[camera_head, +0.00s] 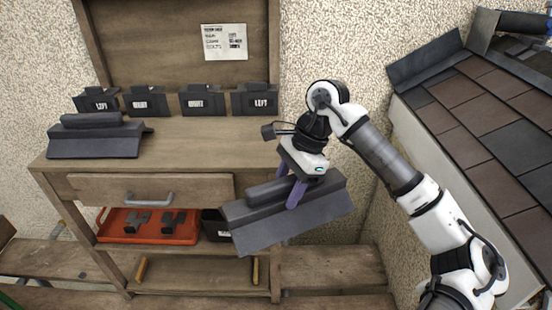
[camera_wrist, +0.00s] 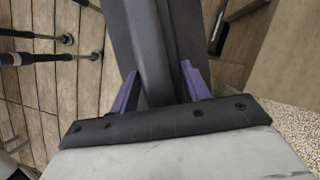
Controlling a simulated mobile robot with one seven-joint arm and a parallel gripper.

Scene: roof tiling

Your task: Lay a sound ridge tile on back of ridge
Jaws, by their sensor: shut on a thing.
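My gripper (camera_head: 297,188) has purple fingers and is shut on a dark grey ridge tile (camera_head: 275,232). It holds the tile by its raised middle rib, tilted, in front of the right end of the wooden bench. In the wrist view, the purple fingers (camera_wrist: 160,85) sit on both sides of the held tile's rib (camera_wrist: 150,40). Another dark ridge tile (camera_head: 95,142) lies on the left of the bench top. The roof (camera_head: 500,130) is at the right, with a dark ridge piece (camera_head: 425,62) along its upper left edge. The far part of the ridge is cut off by the picture's edge.
The wooden bench (camera_head: 195,155) bears several dark blocks labelled LEFT or RIGHT (camera_head: 200,101) at its back. A note (camera_head: 224,42) hangs on the backboard. Below are a drawer (camera_head: 150,190) and a red tray (camera_head: 150,228) with dark brackets. Wooden decking (camera_head: 330,270) lies below.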

